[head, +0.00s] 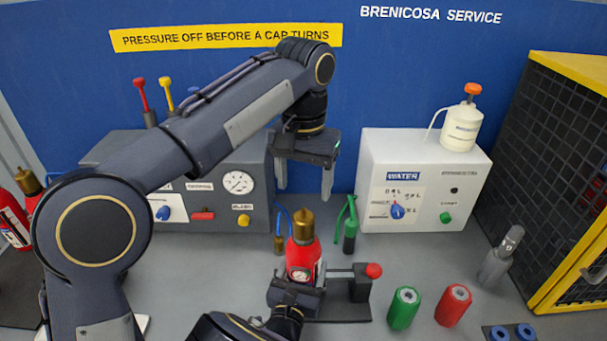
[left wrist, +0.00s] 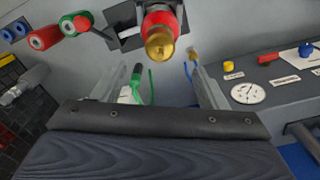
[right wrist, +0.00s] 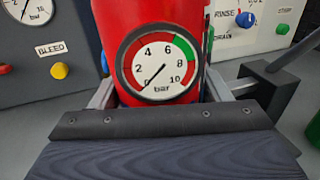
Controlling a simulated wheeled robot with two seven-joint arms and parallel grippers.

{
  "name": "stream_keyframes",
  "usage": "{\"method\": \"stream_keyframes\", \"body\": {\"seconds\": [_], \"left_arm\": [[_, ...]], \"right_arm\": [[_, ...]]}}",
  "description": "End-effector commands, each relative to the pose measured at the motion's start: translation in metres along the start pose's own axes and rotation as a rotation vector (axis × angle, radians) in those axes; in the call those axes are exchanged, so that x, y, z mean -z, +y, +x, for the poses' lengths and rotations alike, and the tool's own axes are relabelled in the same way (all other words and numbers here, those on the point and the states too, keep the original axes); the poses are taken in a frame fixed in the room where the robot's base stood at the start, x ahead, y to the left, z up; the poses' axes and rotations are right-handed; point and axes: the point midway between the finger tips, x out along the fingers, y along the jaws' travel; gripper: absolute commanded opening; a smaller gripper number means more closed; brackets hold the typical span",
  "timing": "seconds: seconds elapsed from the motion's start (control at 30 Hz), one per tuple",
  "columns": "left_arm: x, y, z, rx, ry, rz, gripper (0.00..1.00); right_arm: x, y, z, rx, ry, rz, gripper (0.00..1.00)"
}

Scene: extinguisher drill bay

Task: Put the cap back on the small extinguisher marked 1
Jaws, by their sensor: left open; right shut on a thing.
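A small red extinguisher (head: 303,258) stands upright at the middle of the bench, with a brass cap (head: 303,224) on its top. The cap also shows in the left wrist view (left wrist: 159,46). I cannot read a number on this extinguisher. In the right wrist view its gauge (right wrist: 162,66) has the needle near 0. My right gripper (head: 297,287) is shut around the body, low down. My left gripper (head: 304,190) is open and empty, fingers pointing down, above and behind the cap and apart from it. Whether the cap is fully tight cannot be seen.
A dark stand with a red knob (head: 373,270) is beside the extinguisher. A white WATER box (head: 420,160) and grey gauge box (head: 255,205) stand behind. More red extinguishers (head: 12,218) are far left.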

Motion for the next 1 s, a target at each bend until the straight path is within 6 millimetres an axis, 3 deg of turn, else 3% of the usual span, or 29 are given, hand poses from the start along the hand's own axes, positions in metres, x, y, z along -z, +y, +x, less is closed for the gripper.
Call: {"method": "stream_keyframes", "body": {"seconds": [0.13, 0.43, 0.47, 0.5, 0.63, 1.0], "left_arm": [[-0.0001, 0.0000, -0.0115, 0.000, 0.001, -0.001, 0.67], [-0.0005, -0.0002, -0.0132, 0.001, -0.001, 0.000, 0.67], [-0.0005, -0.0002, -0.0131, 0.001, -0.001, -0.001, 0.67], [-0.0005, -0.0002, -0.0131, 0.001, -0.001, 0.000, 0.67], [-0.0005, -0.0002, -0.0130, 0.000, -0.001, -0.001, 0.67], [-0.0004, -0.0003, -0.0093, 0.000, -0.001, -0.001, 0.67]], "right_arm": [[-0.0004, 0.0001, 0.0000, 0.000, -0.001, 0.000, 0.06], [-0.0004, 0.0001, 0.0000, 0.000, -0.001, 0.000, 0.06], [-0.0004, 0.0001, 0.0000, 0.000, -0.001, 0.000, 0.74], [-0.0004, 0.0001, 0.0000, 0.000, -0.001, 0.000, 0.79], [-0.0003, 0.0001, 0.0000, 0.000, -0.001, 0.000, 0.95], [0.0010, 0.0012, -0.0085, -0.003, 0.000, 0.001, 0.95]]}}
